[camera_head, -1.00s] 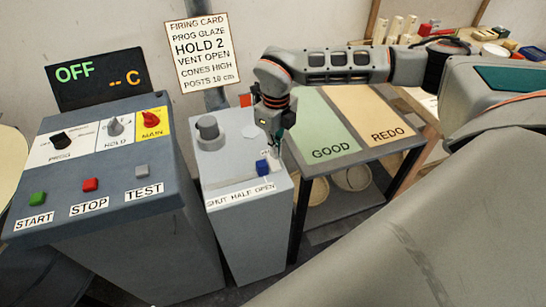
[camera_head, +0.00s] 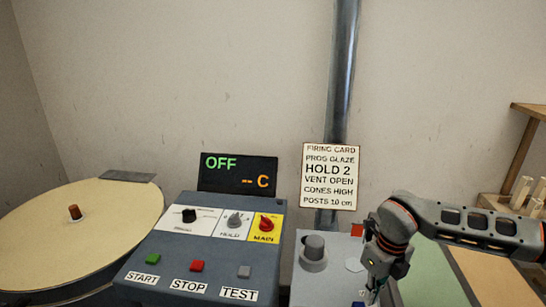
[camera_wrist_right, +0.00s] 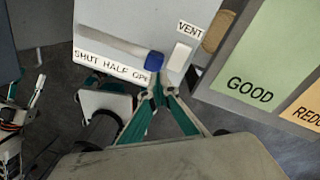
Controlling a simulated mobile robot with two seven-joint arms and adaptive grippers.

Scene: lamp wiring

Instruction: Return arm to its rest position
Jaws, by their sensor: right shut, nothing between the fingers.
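My right gripper (camera_head: 373,292) is at the lower right of the head view, over the right side of the grey vent box (camera_head: 300,280). In the right wrist view its green-sided fingers (camera_wrist_right: 158,92) are together and empty. Their tips are just below the blue knob of the vent lever (camera_wrist_right: 154,62); whether they touch it I cannot tell. The lever's knob is by the right end of the "SHUT HALF OPEN" label (camera_wrist_right: 110,66). My left gripper does not show in the head view.
The kiln control panel (camera_head: 200,257) stands left of the vent box, its display (camera_head: 237,175) reading OFF. A round kiln lid (camera_head: 40,235) is at far left. A firing card (camera_head: 331,176) hangs by a pipe. The GOOD mat (camera_head: 430,275) is right of the gripper.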

